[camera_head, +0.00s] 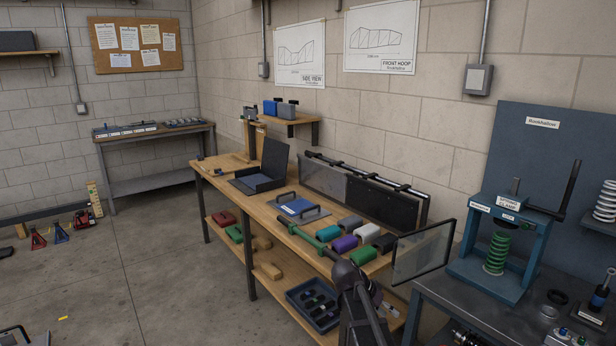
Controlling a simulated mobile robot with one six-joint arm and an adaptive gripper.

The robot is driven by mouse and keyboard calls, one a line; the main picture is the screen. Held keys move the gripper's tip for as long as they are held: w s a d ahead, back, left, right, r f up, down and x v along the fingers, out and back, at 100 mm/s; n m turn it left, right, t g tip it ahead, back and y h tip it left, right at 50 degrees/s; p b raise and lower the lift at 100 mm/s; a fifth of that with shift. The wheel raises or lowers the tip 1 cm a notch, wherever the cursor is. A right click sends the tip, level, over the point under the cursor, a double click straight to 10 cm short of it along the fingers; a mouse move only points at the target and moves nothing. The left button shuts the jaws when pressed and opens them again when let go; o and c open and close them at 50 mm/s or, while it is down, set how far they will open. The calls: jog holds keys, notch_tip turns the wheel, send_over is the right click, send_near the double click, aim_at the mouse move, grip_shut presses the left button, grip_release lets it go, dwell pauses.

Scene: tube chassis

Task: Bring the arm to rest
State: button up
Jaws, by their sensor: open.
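Dark links of my arm (349,278) rise from the bottom edge, right of centre, in front of the long wooden bench (256,210). The arm covers part of the bench's near end and lower shelf.
The bench holds a black open case (262,182), a blue panel (298,208), coloured blocks (344,243) and upright dark panels (345,190). A clear panel (422,252) juts out beside the arm. A blue spring press (497,240) stands right.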

jog(key=s+a+n+y+p, duration=0.2)
jog(key=s+n+y, duration=0.2)
jog(key=s, duration=0.4)
jog(key=s+a+n+y+p, duration=0.2)
jog(key=s+a+n+y, duration=0.1)
jog(key=s, duration=0.4)
jog(key=shift+s+a+r+n+y+p, duration=0.25)
jog(key=shift+s+n+y+p, duration=0.15)
jog(key=shift+y, duration=0.4)
